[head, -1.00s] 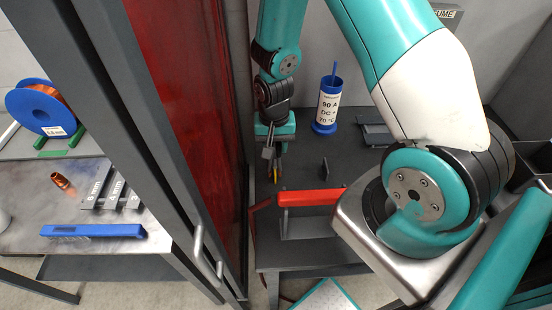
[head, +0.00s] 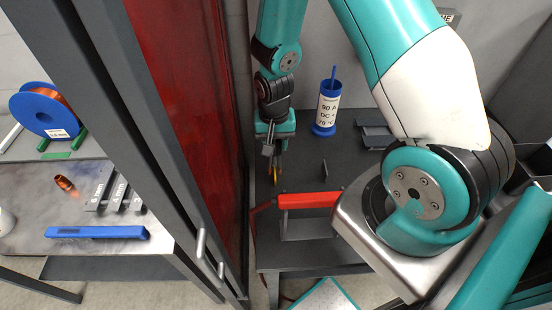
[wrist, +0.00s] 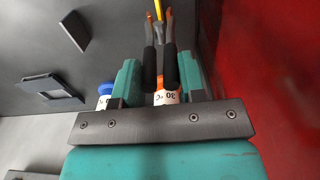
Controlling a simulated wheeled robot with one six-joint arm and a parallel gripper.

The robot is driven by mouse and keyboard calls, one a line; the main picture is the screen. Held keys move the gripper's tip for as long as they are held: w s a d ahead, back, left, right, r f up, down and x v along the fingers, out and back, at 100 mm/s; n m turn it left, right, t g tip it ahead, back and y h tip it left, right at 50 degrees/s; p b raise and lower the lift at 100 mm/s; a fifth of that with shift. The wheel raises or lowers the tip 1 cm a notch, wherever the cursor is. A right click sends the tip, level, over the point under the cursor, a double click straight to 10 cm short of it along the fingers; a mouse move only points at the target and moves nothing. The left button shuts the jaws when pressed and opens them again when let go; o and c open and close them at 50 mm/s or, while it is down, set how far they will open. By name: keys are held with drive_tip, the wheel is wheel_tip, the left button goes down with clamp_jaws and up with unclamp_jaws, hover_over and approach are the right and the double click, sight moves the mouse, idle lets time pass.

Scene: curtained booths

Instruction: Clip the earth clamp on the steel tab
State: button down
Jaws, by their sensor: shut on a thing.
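The earth clamp (wrist: 160,55) is held by its black-sleeved handles between the teal fingers of my gripper (wrist: 160,88) in the wrist view. Its grey jaws point away from the gripper, with an orange-yellow part between them. In the head view my gripper (head: 276,148) hangs over the dark bench, and the clamp's tip (head: 278,172) shows just below it. The steel tab, a small dark upright plate (head: 325,169), stands on the bench to the right of the clamp, apart from it. It seems to be the dark plate (wrist: 75,31) at upper left in the wrist view.
A red bar (head: 309,200) lies at the bench's front. A blue rod holder (head: 324,128) stands behind. A red curtain (head: 185,100) is close on the left.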

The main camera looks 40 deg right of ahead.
wheel_tip(320, 180, up, 4)
drive_tip(key=p, duration=0.3)
idle(0.3)
idle(0.9)
